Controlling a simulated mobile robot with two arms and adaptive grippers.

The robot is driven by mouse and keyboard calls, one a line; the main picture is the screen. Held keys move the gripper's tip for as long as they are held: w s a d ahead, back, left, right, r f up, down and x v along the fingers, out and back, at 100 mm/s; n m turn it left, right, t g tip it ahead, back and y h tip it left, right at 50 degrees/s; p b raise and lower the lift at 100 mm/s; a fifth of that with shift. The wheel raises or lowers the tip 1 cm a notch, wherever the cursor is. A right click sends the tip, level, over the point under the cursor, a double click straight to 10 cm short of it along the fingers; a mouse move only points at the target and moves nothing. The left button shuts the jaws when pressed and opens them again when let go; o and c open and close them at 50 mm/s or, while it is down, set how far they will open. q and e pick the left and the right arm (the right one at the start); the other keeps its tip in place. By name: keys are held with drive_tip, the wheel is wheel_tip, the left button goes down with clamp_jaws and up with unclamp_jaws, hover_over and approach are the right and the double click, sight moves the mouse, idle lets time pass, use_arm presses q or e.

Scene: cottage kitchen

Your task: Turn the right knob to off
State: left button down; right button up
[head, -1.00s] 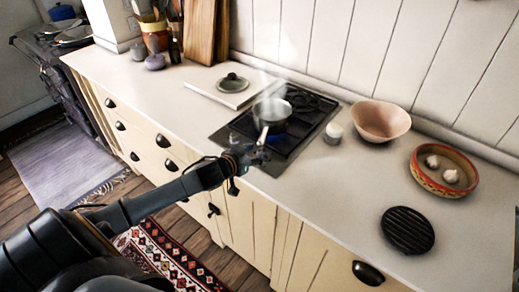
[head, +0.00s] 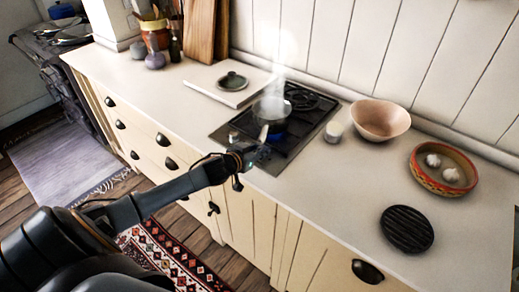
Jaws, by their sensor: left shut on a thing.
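The black gas hob (head: 300,125) is set into the pale worktop. A small steaming pot (head: 271,109) stands on it, with its handle towards the front edge and a blue glow beside its base. A small knob (head: 233,137) shows at the hob's front left. My left gripper (head: 260,154) reaches in from the left, low over the hob's front edge to the right of that knob. It is shut on the right knob, which its fingers mostly hide. The knob's setting cannot be read. My right gripper is out of view.
A small white jar (head: 333,131), a pink bowl (head: 380,119), a red-rimmed dish (head: 418,178) with garlic and a black round grill (head: 407,229) stand to the right. The front left worktop is clear.

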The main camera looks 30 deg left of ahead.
use_arm(q)
drive_tip(key=shift+a+m+h, duration=0.1)
drive_tip(key=shift+m+h, duration=0.2)
drive_tip(key=shift+h, duration=0.1)
drive_tip(key=shift+w+a+r+m+h+p, duration=0.1)
drive_tip(key=shift+m+h+p, duration=0.1)
drive_tip(key=shift+m+h, duration=0.3)
drive_tip(key=shift+a+r+m+h+p, duration=0.1)
drive_tip(key=shift+m+h+p, duration=0.05)
drive_tip(key=shift+m+h, duration=0.35)
drive_tip(key=shift+w+a+m+g+h, duration=0.1)
drive_tip(key=shift+m+g+h, duration=0.8)
drive_tip(key=shift+m+h, duration=0.75)
drive_tip(key=shift+a+f+m+g+h+b, duration=0.1)
drive_tip(key=shift+m+g+h+b, duration=0.1)
drive_tip(key=shift+m+g+h, duration=0.3)
drive_tip(key=shift+f+m+g+h+b, duration=0.1)
drive_tip(key=shift+m+g+h+b, duration=0.2)
drive_tip(key=shift+h, duration=0.35)
drive_tip(key=shift+m+g+h+b, duration=0.55)
drive_tip(key=shift+m+h, duration=0.15)
drive_tip(key=shift+m, duration=0.15)
drive_tip(key=shift+r, duration=0.1)
drive_tip(key=c, duration=1)
unclamp_jaws()
